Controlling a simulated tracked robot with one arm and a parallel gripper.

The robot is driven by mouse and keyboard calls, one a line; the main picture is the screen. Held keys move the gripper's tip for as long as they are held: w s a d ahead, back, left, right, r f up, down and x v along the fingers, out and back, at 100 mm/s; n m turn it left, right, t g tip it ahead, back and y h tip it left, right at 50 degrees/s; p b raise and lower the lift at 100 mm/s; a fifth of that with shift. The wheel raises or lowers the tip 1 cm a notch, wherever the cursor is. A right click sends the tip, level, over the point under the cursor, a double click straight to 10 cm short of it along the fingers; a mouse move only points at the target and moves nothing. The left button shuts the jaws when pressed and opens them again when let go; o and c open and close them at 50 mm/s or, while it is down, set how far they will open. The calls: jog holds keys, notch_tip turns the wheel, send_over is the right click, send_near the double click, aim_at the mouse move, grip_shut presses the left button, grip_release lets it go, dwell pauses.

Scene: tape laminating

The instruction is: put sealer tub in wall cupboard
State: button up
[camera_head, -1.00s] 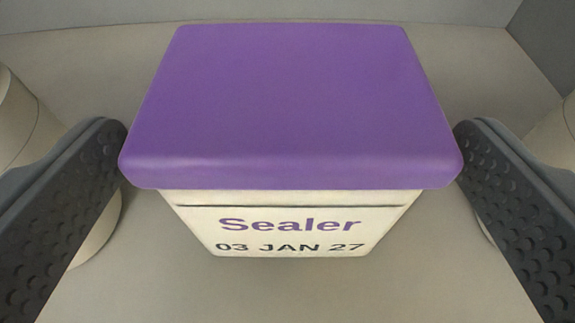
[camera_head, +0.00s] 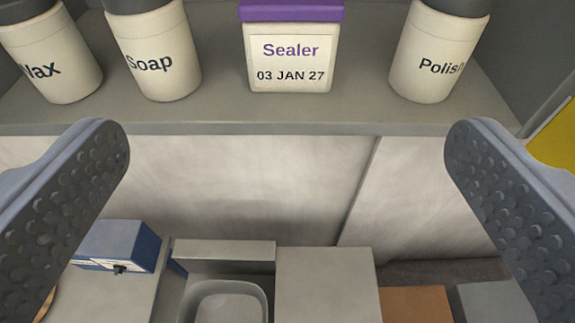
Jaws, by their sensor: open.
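The sealer tub (camera_head: 291,50) is a cream box with a purple lid and a label reading "Sealer 03 JAN 27". It stands upright on the grey shelf of the wall cupboard (camera_head: 220,112), between two bottles, and its top is cut off by the picture edge. My gripper (camera_head: 287,145) is open and empty. Its two dark dimpled fingers are wide apart, in front of and below the shelf edge, clear of the tub.
On the same shelf stand a Wax bottle (camera_head: 52,60), a Soap bottle (camera_head: 153,58) and a Polish bottle (camera_head: 430,58). Below are a blue box (camera_head: 120,245), a grey bin (camera_head: 228,300) and a grey block (camera_head: 325,285). A yellow panel (camera_head: 556,140) is at right.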

jog(key=s, duration=0.4)
jog(key=shift+s+d+f, duration=0.1)
jog(key=shift+s, duration=0.25)
